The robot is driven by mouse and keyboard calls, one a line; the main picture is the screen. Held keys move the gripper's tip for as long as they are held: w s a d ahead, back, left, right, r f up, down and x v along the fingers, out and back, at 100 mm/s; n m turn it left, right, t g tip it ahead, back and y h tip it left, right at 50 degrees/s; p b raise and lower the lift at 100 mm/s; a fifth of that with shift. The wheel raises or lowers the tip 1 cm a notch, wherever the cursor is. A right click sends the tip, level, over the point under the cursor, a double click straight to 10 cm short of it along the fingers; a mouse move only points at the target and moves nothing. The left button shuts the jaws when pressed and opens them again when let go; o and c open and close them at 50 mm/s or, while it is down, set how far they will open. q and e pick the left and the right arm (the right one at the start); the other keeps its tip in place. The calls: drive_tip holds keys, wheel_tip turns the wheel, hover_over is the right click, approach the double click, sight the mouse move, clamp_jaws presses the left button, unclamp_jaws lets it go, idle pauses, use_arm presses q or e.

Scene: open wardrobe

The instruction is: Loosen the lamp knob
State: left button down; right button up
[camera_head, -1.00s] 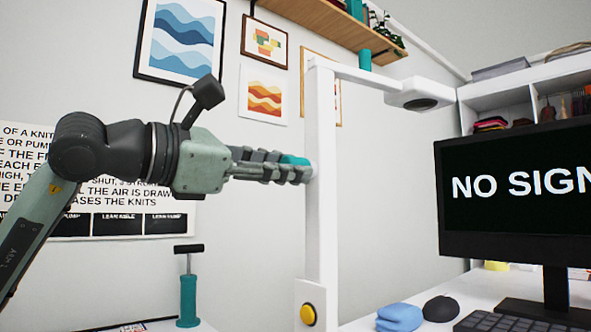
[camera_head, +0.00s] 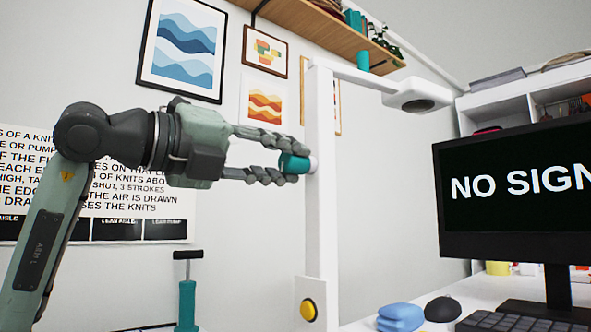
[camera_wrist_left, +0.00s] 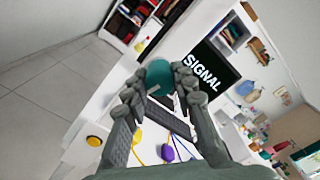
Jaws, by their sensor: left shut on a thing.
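The teal lamp knob (camera_head: 290,163) sticks out from the left side of the white lamp's upright post (camera_head: 322,225). My left gripper (camera_head: 295,161) comes in from the left with one finger above the knob and one below it, shut on it. In the left wrist view the round knob (camera_wrist_left: 159,73) shows between the two fingertips. The lamp's arm runs right from the post top to a white lamp head (camera_head: 416,94). A yellow button (camera_head: 308,309) is on the post's base. My right gripper is not in view.
A black monitor (camera_head: 515,190) stands right of the lamp, with a keyboard (camera_head: 520,321), a dark mouse (camera_head: 442,309) and a blue object (camera_head: 400,316) on the white desk. A teal pump (camera_head: 187,296) stands below my left arm. Framed pictures hang on the wall behind.

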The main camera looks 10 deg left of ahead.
use_arm(q)
drive_tip(key=shift+n, duration=0.3)
drive_tip(key=c, duration=1.2)
unclamp_jaws()
drive_tip(key=shift+o, duration=0.2)
drive_tip(key=shift+c, duration=0.3)
drive_tip(key=m, duration=0.7)
drive_tip(key=shift+m+p, duration=0.3)
drive_tip(key=shift+m, duration=0.1)
drive_tip(key=m, duration=0.9)
drive_tip(key=shift+p, duration=0.3)
